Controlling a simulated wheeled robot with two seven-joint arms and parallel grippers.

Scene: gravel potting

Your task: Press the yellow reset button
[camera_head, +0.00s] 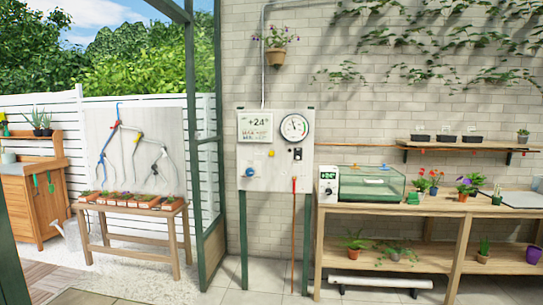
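A grey control panel (275,190) stands on two green posts in front of the brick wall. It carries a display (255,128) reading about +24, a round dial gauge (294,127), a blue knob (250,172) at lower left and a dark switch (297,154) at right. Neither of my grippers is in view.
A wooden bench (440,205) with a glass tank (372,184), a white control box (328,184) and potted plants stands right of the panel. A low table (130,212) with pots stands left, before a hose board (170,130). Open floor lies before the panel.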

